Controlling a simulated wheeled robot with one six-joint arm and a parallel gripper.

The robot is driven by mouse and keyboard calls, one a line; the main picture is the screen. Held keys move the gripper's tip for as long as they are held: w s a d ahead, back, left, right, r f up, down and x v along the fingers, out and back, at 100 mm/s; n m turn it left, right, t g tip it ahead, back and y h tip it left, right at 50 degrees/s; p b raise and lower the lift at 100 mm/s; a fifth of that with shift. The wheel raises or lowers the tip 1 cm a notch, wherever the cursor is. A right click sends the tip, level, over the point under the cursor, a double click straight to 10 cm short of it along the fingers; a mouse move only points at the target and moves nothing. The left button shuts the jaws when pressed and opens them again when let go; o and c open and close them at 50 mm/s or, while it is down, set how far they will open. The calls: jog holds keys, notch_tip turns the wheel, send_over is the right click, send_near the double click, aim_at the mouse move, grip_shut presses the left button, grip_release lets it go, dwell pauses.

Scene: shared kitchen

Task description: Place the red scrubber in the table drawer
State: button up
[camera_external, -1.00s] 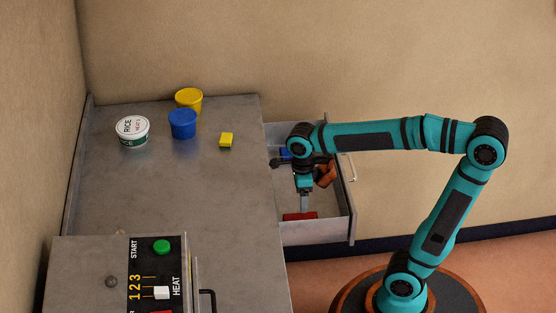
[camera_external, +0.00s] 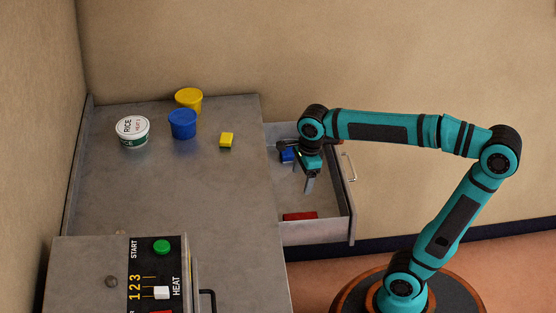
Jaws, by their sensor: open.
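The table drawer (camera_external: 316,231) is pulled open at the right side of the metal table. The red scrubber (camera_external: 300,216) lies inside it, near the front end of the drawer in the picture. My gripper (camera_external: 309,186) is open and points down over the drawer, above and apart from the red scrubber. A blue object (camera_external: 287,155) shows in the far part of the drawer, partly hidden by my gripper.
On the table (camera_external: 215,195) stand a rice tub (camera_external: 132,132), a blue tub (camera_external: 183,124), a yellow tub (camera_external: 189,98) and a yellow-green sponge (camera_external: 226,140). A control-panel appliance (camera_external: 120,275) stands at the front left. The table's middle is clear.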

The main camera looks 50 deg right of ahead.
jog(key=s+d+r+n+t, duration=0.2)
jog(key=d+r+n+t, duration=0.3)
jog(key=n, duration=0.7)
jog(key=s+d+r+n+t, duration=0.3)
jog(key=d+r+n+t, duration=0.2)
jog(key=r+n+t, duration=0.5)
notch_tip(320, 180, up, 3)
jog(key=shift+d+r+n+t, duration=0.2)
jog(key=shift+d+n+t, duration=0.1)
jog(key=shift+n, duration=0.8)
jog(key=shift+w, duration=0.1)
